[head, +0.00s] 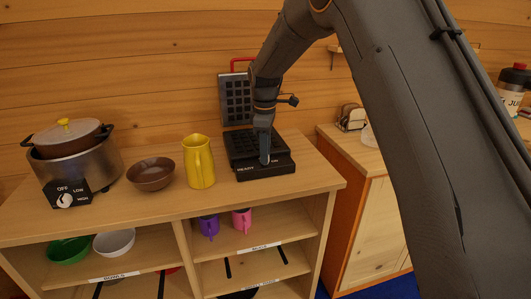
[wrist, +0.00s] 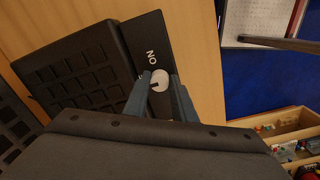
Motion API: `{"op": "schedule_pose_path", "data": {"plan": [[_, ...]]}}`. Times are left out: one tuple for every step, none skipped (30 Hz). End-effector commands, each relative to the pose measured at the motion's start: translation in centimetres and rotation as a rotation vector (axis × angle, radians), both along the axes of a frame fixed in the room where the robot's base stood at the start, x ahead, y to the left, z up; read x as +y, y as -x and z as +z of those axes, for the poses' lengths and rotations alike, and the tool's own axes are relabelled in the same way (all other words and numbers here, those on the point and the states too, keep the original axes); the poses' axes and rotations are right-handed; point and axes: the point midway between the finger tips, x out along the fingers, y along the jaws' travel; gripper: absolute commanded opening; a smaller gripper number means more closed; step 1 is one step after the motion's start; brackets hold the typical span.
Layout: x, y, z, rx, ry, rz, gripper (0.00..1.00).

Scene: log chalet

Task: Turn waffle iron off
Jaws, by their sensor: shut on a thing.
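The black waffle iron (head: 247,143) stands open on the wooden counter, with its lid (head: 237,100) raised and a red handle on top. Its front panel carries the word READY. My gripper (head: 264,158) reaches down to the front panel. In the wrist view the waffle iron (wrist: 80,72) lies at the left, and a round pale knob (wrist: 159,78) with a dark mark sits beside the word ON. The fingers of my gripper (wrist: 159,90) are on both sides of this knob and shut on it. In the head view the knob is hidden behind my fingers.
A yellow pitcher (head: 199,163) stands left of the waffle iron, then a brown bowl (head: 150,174) and a cooker (head: 75,165) with an OFF/LOW/HIGH dial. A toaster (head: 352,117) is on the counter at right. Shelves below hold bowls and mugs.

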Motion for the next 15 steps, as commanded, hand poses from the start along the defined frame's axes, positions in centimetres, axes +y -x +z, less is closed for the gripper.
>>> {"op": "schedule_pose_path", "data": {"plan": [[0.11, -0.12, 0.19, -0.004, -0.002, 0.005, 0.01], [0.11, -0.12, 0.2, -0.005, -0.003, 0.008, 0.01], [0.11, -0.12, 0.2, -0.005, -0.003, 0.011, 0.02], [0.11, -0.12, 0.2, -0.005, -0.003, 0.012, 0.02], [0.11, -0.12, 0.21, -0.005, -0.003, 0.013, 0.02], [0.11, -0.12, 0.21, -0.006, -0.003, 0.013, 0.02], [0.12, -0.12, 0.21, -0.006, -0.003, 0.013, 0.02], [0.11, -0.12, 0.21, -0.005, -0.002, 0.013, 0.01], [0.11, -0.13, 0.21, -0.005, -0.002, 0.013, 0.01], [0.11, -0.13, 0.21, -0.005, -0.002, 0.013, 0.01], [0.11, -0.13, 0.22, -0.005, -0.002, 0.013, 0.01], [0.11, -0.13, 0.22, -0.005, -0.002, 0.013, 0.01], [0.11, -0.13, 0.22, -0.005, -0.002, 0.013, 0.01], [0.11, -0.13, 0.22, -0.005, -0.002, 0.013, 0.01], [0.11, -0.13, 0.21, -0.005, -0.002, 0.013, 0.31]]}}
